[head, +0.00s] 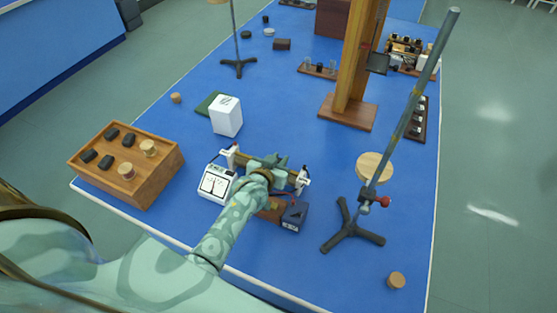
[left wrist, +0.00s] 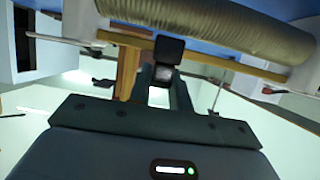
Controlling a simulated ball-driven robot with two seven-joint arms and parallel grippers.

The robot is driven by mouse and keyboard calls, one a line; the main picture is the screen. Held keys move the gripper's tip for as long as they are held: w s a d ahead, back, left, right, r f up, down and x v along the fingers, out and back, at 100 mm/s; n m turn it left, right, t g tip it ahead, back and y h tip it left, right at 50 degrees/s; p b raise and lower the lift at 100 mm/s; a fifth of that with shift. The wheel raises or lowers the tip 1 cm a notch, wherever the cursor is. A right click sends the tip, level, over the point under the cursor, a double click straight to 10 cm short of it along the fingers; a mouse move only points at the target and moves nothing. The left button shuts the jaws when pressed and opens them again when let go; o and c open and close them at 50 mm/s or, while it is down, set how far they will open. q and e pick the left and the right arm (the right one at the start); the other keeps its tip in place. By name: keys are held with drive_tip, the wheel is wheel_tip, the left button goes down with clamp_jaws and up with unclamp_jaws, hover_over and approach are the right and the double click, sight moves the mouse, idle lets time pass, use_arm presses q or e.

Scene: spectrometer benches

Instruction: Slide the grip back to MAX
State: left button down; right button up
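The slide rheostat (head: 302,181) stands near the front of the blue bench, with white end supports and a brass rod. In the left wrist view its ribbed coil (left wrist: 215,25) runs across the top, with the brass rod (left wrist: 215,62) below it. The dark grip (left wrist: 169,50) sits on the rod near the picture's middle. My left gripper (left wrist: 164,84) has a finger on each side of the grip, with no clear gap. In the head view my left gripper (head: 268,168) hides the grip and much of the coil. My right gripper is in neither view.
A wooden block (head: 155,185) with black and cork-coloured pieces is at left. A tripod stand (head: 352,228) rises at right. A white box (head: 227,117) stands behind.

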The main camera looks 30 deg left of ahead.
sight(251, 157)
use_arm(q)
drive_tip(key=a, duration=0.3)
drive_tip(key=a+p, duration=0.1)
drive_tip(key=a, duration=0.5)
drive_tip(key=shift+s+a, duration=0.2)
drive_tip(key=shift+s, duration=0.1)
drive_tip(key=shift+d, duration=0.2)
drive_tip(key=c, duration=1.3)
unclamp_jaws()
drive_tip(key=shift+s+r+p, duration=0.15)
drive_tip(key=shift+s+p, duration=0.25)
drive_tip(key=shift+p, duration=0.05)
drive_tip(key=p+v, duration=0.3)
drive_tip(key=v, duration=1.2)
drive_tip(key=shift+s+p, duration=0.2)
drive_tip(key=shift+p, duration=0.15)
